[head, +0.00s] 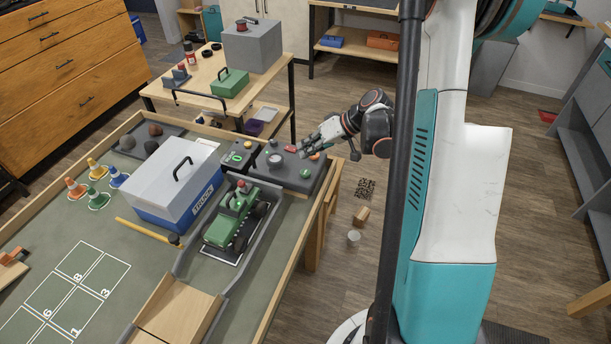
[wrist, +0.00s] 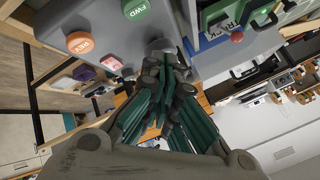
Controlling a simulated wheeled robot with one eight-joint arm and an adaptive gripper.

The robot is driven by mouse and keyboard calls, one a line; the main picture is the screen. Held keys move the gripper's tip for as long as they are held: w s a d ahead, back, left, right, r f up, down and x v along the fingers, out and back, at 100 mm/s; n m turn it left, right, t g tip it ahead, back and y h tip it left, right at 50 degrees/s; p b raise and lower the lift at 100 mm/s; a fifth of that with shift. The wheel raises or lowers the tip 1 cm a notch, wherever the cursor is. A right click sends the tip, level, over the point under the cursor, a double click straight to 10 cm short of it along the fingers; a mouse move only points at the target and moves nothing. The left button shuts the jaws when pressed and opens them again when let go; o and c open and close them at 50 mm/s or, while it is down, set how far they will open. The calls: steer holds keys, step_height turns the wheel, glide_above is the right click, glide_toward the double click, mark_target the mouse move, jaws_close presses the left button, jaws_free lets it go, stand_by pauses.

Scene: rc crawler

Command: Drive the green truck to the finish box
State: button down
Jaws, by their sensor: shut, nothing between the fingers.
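The green truck (head: 228,228) stands on a dark pad with a white outline, in a grey-walled lane on the table, short of a wooden ramp (head: 178,308). The grey control console (head: 288,168) is at the table's far right corner. In the wrist view it shows a green FWD button (wrist: 135,9), an orange REV button (wrist: 80,42) and more coloured buttons. My gripper (head: 306,147) is shut and empty, over the console's right part. The wrist view shows its closed fingers (wrist: 165,72) beside the buttons; contact cannot be told. White-outlined numbered boxes (head: 78,285) are painted on the mat.
A blue and white toolbox (head: 172,185) stands left of the lane, with a yellow bar (head: 148,231) in front. Several small cones (head: 98,198) stand farther left. A dark unit with a green display (head: 237,157) adjoins the console. A second table (head: 185,92) stands behind.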

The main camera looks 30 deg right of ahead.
mark_target(307, 170)
steer(key=shift+f+b, duration=1.45)
steer(key=shift+f, duration=0.8)
steer(key=shift+f+b, duration=0.4)
steer(key=shift+b, duration=0.05)
